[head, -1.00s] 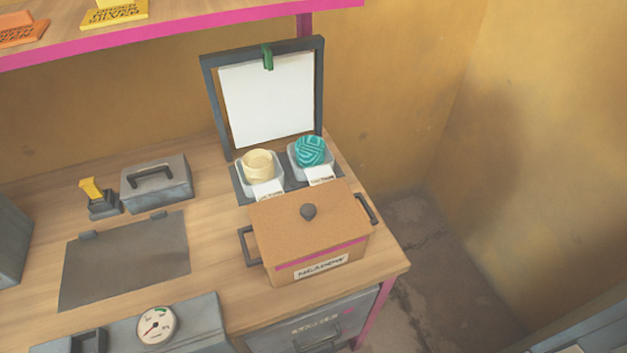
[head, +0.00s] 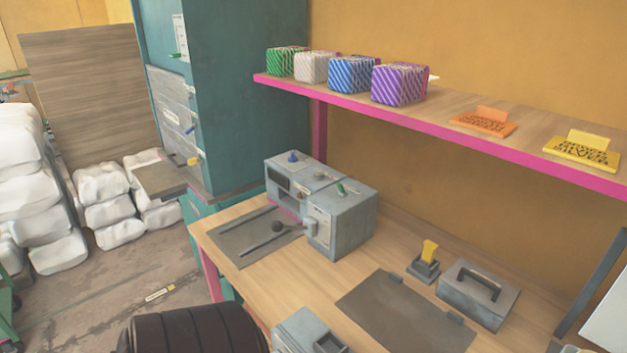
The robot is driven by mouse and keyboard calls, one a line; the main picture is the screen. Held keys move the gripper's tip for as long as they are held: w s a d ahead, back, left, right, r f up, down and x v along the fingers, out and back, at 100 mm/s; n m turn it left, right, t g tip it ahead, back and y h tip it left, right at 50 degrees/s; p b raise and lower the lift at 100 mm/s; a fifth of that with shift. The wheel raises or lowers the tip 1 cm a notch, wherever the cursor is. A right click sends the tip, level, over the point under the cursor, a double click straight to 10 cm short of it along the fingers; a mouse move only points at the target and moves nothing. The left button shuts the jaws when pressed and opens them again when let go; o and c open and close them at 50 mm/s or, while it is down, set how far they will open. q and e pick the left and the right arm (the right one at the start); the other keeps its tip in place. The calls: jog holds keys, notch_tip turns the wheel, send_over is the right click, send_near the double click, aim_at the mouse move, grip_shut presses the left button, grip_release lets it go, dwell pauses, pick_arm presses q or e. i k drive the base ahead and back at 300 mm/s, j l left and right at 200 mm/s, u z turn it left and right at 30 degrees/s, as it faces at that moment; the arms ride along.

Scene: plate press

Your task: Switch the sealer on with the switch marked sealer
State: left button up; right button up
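A grey two-part machine (head: 322,205) stands at the back left of the wooden bench. A blue knob (head: 292,157) sits on top of its left part and a green one (head: 341,188) on its right part. The markings are too small to read, so I cannot tell which switch is marked sealer. A grey box (head: 297,333) with a dark recess is cut off at the bottom edge. Neither gripper is in view.
A dark plate (head: 405,312), a yellow-handled stamp (head: 424,262) and a grey lidded box (head: 478,295) are on the bench (head: 385,248). A pink-edged shelf (head: 440,105) with wrapped blocks hangs above. A teal cabinet (head: 235,100) stands at the left, beside white sacks (head: 100,190).

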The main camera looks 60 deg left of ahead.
aim_at(341, 191)
jog(key=u, duration=2.05)
